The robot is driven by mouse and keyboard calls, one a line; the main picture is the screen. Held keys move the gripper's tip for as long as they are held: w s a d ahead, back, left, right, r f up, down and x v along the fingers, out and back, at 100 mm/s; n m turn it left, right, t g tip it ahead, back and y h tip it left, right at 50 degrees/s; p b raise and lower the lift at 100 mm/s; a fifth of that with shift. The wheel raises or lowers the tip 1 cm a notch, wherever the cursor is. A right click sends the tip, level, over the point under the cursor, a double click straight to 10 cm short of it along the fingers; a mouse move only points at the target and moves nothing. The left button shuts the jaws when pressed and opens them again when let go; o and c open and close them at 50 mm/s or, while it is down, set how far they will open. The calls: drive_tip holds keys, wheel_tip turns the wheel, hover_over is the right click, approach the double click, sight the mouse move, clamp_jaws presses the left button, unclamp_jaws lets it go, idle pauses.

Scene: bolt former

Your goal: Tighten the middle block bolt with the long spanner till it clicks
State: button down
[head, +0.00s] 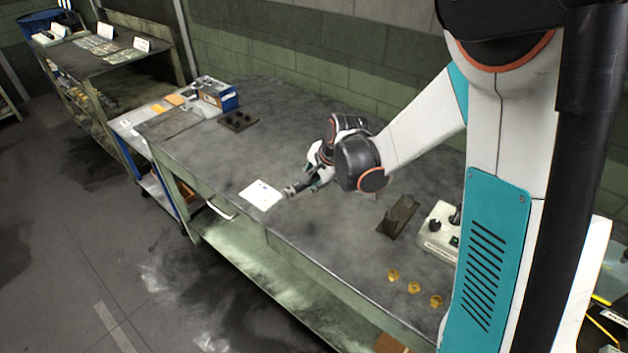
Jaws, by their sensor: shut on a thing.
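My gripper (314,180) is low over the middle of the grey bench, partly hidden by my own wrist. It is shut on a dark grey bar-like tool (292,190), which looks like the spanner. The tool's free end points left, beside the right edge of a white sheet. Its length and jaw are too small to tell. A dark flat block (238,122) with several dark round spots on top lies at the far left of the bench, well apart from my gripper. I cannot tell which spot is the middle bolt.
The white sheet (261,194) lies near the front edge. A dark angled holder (398,215), a control box (437,230) and brass rings (414,287) are on the right. Bench between sheet and block is clear.

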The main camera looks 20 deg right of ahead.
drive_tip(key=shift+w+a, duration=0.1)
drive_tip(key=shift+w, duration=0.1)
drive_tip(key=shift+w+a+m, duration=0.1)
drive_tip(key=shift+w+m, duration=0.25)
drive_tip(key=shift+m, duration=0.15)
drive_tip(key=shift+w+a+m+h, duration=0.1)
drive_tip(key=shift+w+m+h, duration=0.2)
drive_tip(key=shift+w, duration=0.3)
drive_tip(key=shift+w+a+m, duration=0.1)
drive_tip(key=shift+w+m, duration=0.05)
drive_tip(key=shift+m, duration=0.15)
idle(0.3)
drive_tip(key=shift+w+h, duration=0.3)
drive_tip(key=shift+w+m, duration=0.1)
drive_tip(key=shift+m, duration=0.2)
drive_tip(key=shift+w+a+b, duration=0.1)
drive_tip(key=shift+w+b, duration=0.2)
drive_tip(key=shift+w+m+h, duration=0.3)
drive_tip(key=shift+m, duration=0.2)
